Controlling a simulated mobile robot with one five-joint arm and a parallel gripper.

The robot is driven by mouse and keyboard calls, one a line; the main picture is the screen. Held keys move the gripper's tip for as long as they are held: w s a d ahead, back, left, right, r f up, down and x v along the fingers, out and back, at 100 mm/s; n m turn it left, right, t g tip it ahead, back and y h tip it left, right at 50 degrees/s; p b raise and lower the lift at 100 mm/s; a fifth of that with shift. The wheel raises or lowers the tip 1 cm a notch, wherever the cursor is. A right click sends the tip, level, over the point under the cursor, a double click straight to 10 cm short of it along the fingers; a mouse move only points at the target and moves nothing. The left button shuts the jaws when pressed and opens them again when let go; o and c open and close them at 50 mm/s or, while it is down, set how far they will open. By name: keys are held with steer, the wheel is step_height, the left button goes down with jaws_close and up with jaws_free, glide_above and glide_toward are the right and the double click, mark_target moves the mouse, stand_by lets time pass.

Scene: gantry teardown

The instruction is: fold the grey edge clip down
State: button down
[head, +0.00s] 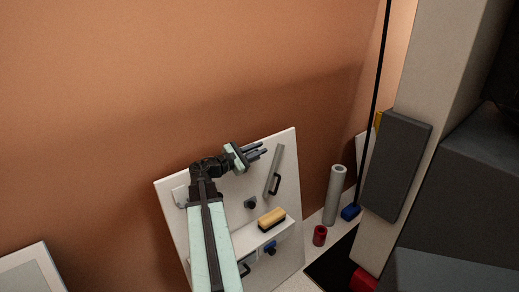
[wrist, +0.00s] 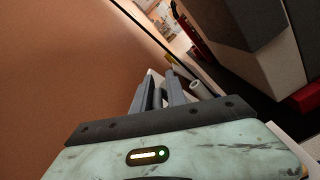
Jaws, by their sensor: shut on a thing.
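The grey edge clip (head: 278,160) appears to be the long grey bar near the right edge of the white board (head: 292,204). It stands up at a slight tilt, its top leaning right. A dark handle (head: 276,184) is by its lower part. My gripper (head: 263,151) is at the board's upper part, its fingers pointing right at the bar's upper end. In the wrist view the fingers (wrist: 160,84) are a little apart with a grey piece between them. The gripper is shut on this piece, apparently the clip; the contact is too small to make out.
A yellow-topped brush (head: 272,217) lies on the board's shelf. A grey tube (head: 335,194), a red cylinder (head: 320,235) and a blue block (head: 350,212) stand at the right. A beige column (head: 431,75) with a dark pad (head: 395,165) rises there. The orange wall is behind.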

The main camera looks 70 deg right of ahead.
steer(key=f+m+b, duration=0.1)
steer(key=m, duration=0.1)
steer(key=f+m+b, duration=0.1)
steer(key=shift+s+a+m, duration=0.2)
steer(key=shift+a+m, duration=0.1)
steer(key=shift+m, duration=0.1)
step_height(320, 180, down, 2)
steer(key=m+b, duration=0.1)
steer(key=m, duration=0.2)
steer(key=shift+s+a+m+b, duration=0.1)
steer(key=shift+m+b, duration=0.2)
steer(key=shift+b, duration=0.1)
steer(key=shift+w+d+f+m+b, duration=0.15)
steer(key=shift+f+m+b, duration=0.4)
steer(key=shift+m, duration=0.6)
steer(key=shift+w+d+f+m+b, duration=0.15)
steer(key=shift+f+m+b, duration=0.35)
steer(key=shift+m, duration=0.7)
steer(key=shift+w+d+f+m+b, duration=0.15)
steer(key=shift+f+m+b, duration=0.4)
steer(key=shift+m, duration=0.6)
steer(key=shift+a, duration=0.1)
steer(key=c, duration=1.5)
jaws_free()
steer(key=shift+s+a, duration=0.1)
